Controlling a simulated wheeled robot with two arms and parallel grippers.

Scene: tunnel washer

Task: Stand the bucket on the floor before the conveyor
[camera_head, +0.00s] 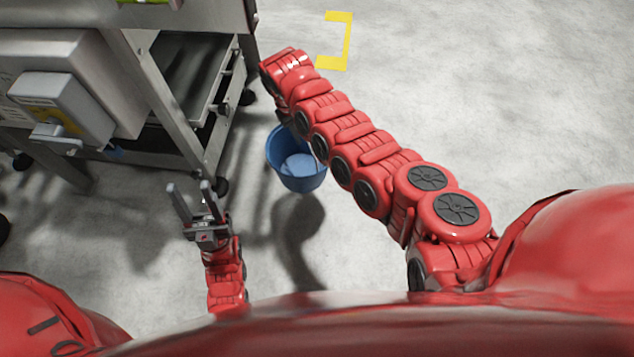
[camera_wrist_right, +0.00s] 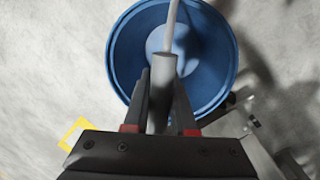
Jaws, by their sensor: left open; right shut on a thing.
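A blue bucket (camera_head: 297,172) is beside the grey metal frame, to its right in the head view. In the right wrist view the bucket (camera_wrist_right: 122,45) is seen from above and looks empty. My right gripper (camera_wrist_right: 162,85) is shut on the grey grip of its handle (camera_wrist_right: 162,68), above the bucket. In the head view my right arm hides most of that gripper. I cannot tell whether the bucket's base touches the floor. My left gripper (camera_head: 189,186) is open and empty, in front of the frame. I cannot tell surely which part is the conveyor.
The metal frame (camera_head: 140,75) on casters, with a grey control box (camera_head: 62,105), fills the upper left. A yellow corner marking (camera_head: 347,45) is on the floor beyond my right arm. Bare concrete floor (camera_head: 480,90) lies open to the right.

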